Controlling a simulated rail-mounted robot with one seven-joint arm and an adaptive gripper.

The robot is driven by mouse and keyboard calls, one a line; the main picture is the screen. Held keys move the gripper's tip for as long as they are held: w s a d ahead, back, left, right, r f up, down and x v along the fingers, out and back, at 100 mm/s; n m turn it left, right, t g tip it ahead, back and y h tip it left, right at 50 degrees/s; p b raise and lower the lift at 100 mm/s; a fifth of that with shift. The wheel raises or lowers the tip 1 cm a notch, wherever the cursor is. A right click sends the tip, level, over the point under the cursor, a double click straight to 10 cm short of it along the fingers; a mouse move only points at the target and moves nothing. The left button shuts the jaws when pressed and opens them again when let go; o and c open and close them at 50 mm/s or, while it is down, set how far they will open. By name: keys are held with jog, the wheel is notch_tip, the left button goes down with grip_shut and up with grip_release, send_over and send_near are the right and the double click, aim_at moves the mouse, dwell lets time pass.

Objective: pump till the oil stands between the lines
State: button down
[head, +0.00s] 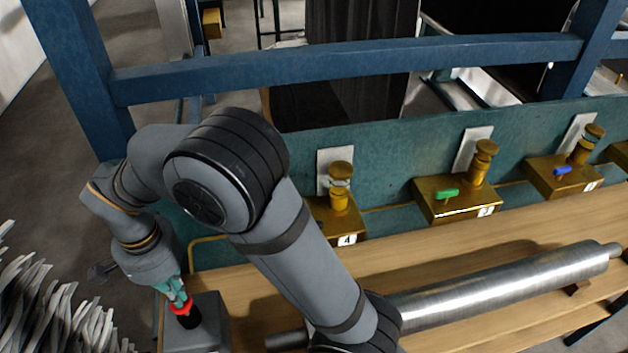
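My gripper (177,291) points down at the lower left, its teal fingers at a red ring (182,307) on a black knob or handle (188,318). This stands on a grey box (208,330) at the bench's left end. I cannot tell whether the fingers are closed on it. Brass blocks with upright capped posts line the teal back panel: one labelled 4 (340,212), partly hidden by my arm, one with a green lever (447,194), and one with a blue lever (563,171). No oil level or lines can be made out.
A long grey metal roll (500,288) lies along the wooden bench (420,246). A blue frame beam (350,66) runs across behind the panel. Grey bristle-like strips (50,305) fill the lower left. My arm crosses the middle.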

jog(key=shift+r+p, duration=1.6)
jog(key=shift+r, duration=0.75)
